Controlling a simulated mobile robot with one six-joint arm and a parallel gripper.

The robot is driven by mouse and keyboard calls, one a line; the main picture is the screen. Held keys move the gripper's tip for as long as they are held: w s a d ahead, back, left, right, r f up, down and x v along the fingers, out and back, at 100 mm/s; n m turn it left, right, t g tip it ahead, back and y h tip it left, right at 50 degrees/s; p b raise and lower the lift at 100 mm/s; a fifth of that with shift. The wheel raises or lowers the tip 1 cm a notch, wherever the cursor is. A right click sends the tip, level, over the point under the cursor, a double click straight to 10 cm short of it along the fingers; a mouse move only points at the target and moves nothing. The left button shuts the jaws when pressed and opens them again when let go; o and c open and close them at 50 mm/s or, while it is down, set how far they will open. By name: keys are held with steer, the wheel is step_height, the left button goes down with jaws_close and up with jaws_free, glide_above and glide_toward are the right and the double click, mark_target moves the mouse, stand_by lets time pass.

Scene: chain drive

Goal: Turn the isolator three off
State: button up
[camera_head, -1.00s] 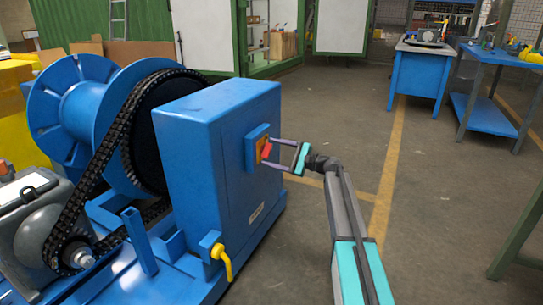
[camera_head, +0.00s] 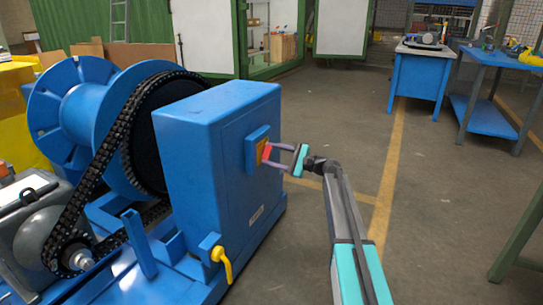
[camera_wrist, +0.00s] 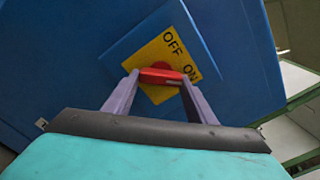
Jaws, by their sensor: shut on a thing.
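The isolator is a red rotary handle (camera_head: 267,152) on a yellow plate on the side of a blue cabinet (camera_head: 188,150). In the wrist view the red handle (camera_wrist: 160,76) lies crosswise between my fingertips, its right end beside the word ON. The yellow plate (camera_wrist: 152,55) reads OFF and ON. My gripper (camera_head: 270,154) reaches in from the right, and its two fingers, also seen in the wrist view (camera_wrist: 160,77), are shut on the handle from both sides. The number three is not readable on the isolator.
A yellow lever (camera_head: 222,264) sticks out low on the cabinet's front. A chain (camera_head: 108,140) and a large blue drum (camera_head: 75,110) stand left of the cabinet. Blue workbenches (camera_head: 420,80) stand far right.

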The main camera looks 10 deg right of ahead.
steer(key=n+b, duration=0.2)
steer(key=n, duration=0.4)
steer(key=n+b, duration=0.3)
steer(key=n, duration=0.2)
steer(key=n+b, duration=0.2)
steer(key=n, duration=0.4)
steer(key=shift+d+r+n+b, duration=0.1)
steer(key=shift+r+n+b, duration=0.2)
steer(key=shift+r+b, duration=0.1)
stand_by(0.3)
steer(key=o, duration=1.1)
steer(key=shift+r, duration=0.1)
